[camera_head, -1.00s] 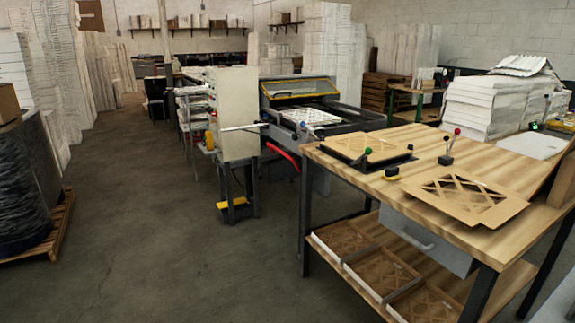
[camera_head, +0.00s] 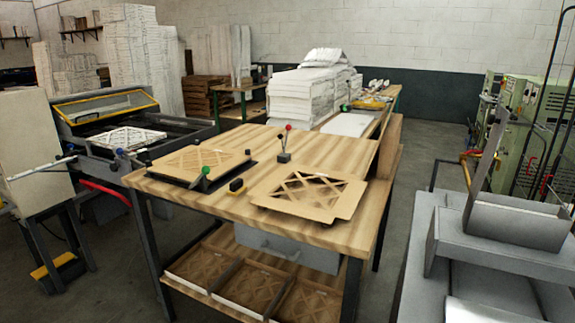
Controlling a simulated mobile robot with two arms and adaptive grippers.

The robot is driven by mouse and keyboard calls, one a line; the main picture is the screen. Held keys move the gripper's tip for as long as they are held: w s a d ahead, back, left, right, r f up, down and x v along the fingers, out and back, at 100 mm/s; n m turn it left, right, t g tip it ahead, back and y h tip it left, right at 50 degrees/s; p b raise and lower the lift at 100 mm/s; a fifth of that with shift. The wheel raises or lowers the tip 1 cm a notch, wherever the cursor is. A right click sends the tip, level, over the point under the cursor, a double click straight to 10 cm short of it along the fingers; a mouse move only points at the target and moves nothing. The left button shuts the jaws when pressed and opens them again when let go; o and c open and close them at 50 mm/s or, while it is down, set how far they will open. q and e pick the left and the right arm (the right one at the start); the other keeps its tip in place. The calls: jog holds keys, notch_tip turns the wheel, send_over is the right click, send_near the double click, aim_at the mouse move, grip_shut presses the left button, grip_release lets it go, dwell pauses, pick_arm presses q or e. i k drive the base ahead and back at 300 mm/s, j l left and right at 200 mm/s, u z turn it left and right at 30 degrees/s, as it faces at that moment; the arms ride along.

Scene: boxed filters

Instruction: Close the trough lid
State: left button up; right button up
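Neither of my grippers is in view. No part is plainly marked as the trough lid. At the right stands a grey metal machine (camera_head: 480,262) with a long shallow trough-like top (camera_head: 512,225). A thin grey plate (camera_head: 486,165) rises steeply from it, tilted; I cannot tell if it is a lid. At the left is a dark machine (camera_head: 85,140) with a raised yellow-framed clear cover (camera_head: 104,104). A white lattice-patterned piece (camera_head: 127,138) lies in its open bed.
A wooden workbench (camera_head: 325,155) fills the middle, with cardboard lattice frames (camera_head: 308,192) on top and shelf trays (camera_head: 250,290) below. White stacks (camera_head: 305,95) stand behind it. Green cabinets (camera_head: 520,105) are at the back right. Grey floor shows between bench and right machine.

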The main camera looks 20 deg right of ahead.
aim_at(501, 121)
jog(key=i+z, duration=0.15)
jog(key=z, duration=0.35)
jog(key=i+z, duration=0.2)
jog(key=z, duration=0.3)
jog(key=i+z, duration=0.15)
jog(key=z, duration=0.3)
jog(key=i+j+z, duration=0.15)
jog(key=z, duration=0.35)
jog(key=k+l+u, duration=0.1)
jog(key=k+l, duration=0.3)
